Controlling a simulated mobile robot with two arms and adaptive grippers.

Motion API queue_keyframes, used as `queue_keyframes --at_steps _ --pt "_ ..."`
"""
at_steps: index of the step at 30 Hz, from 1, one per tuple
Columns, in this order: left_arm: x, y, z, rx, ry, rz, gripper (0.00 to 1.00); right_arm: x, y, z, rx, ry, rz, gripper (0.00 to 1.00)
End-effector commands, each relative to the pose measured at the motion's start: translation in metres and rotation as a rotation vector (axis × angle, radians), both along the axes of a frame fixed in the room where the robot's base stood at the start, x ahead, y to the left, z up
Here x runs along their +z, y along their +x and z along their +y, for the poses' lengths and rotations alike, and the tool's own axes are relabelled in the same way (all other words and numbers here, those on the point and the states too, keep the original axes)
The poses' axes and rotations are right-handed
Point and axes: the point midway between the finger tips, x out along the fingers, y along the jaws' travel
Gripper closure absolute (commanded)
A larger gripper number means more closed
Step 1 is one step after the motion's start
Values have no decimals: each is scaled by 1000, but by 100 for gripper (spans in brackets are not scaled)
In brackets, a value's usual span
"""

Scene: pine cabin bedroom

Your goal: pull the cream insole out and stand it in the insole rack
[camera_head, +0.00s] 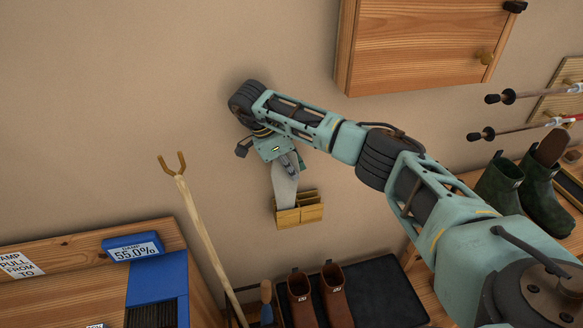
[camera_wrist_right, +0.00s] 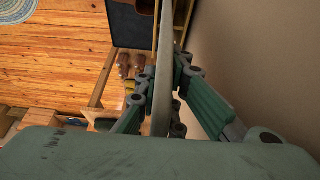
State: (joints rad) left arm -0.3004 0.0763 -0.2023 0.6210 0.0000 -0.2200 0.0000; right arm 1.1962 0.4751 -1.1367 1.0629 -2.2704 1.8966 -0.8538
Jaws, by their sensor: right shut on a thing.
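A pale greyish-cream insole (camera_head: 285,188) hangs upright from my right gripper (camera_head: 287,164), which is shut on its upper end. In the right wrist view the insole (camera_wrist_right: 168,62) shows edge-on as a narrow strip between the fingers (camera_wrist_right: 165,88). The yellow wooden insole rack (camera_head: 312,213) is on the wall directly below the gripper. The insole's lower end meets the rack's left part in the head view; I cannot tell whether it is inside a slot or just in front or above. My left gripper is not in view.
A wooden wall cabinet (camera_head: 425,45) is above right. A forked stick (camera_head: 205,235) leans left of the rack. Brown boots (camera_head: 336,296) stand on a dark mat (camera_head: 385,290) below. Green boots (camera_head: 543,195), one with a brown piece sticking out, stand at right. A blue device (camera_head: 155,290) is lower left.

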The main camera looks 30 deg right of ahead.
Motion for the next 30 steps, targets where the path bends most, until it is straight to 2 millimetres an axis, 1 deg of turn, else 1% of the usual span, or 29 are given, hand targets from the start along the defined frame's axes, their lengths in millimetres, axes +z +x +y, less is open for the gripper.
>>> queue_keyframes --at_steps 1,3,18,23,30 --pt "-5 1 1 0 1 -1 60 -7 0 0 0 0 1 100" --pt "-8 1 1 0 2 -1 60 -12 0 0 1 0 1 100" --pt "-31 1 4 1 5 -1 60 -45 0 0 -1 -1 0 100" --pt "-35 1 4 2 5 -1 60 -50 0 0 -1 0 0 100" --pt "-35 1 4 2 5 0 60 -51 0 0 -1 0 0 100"
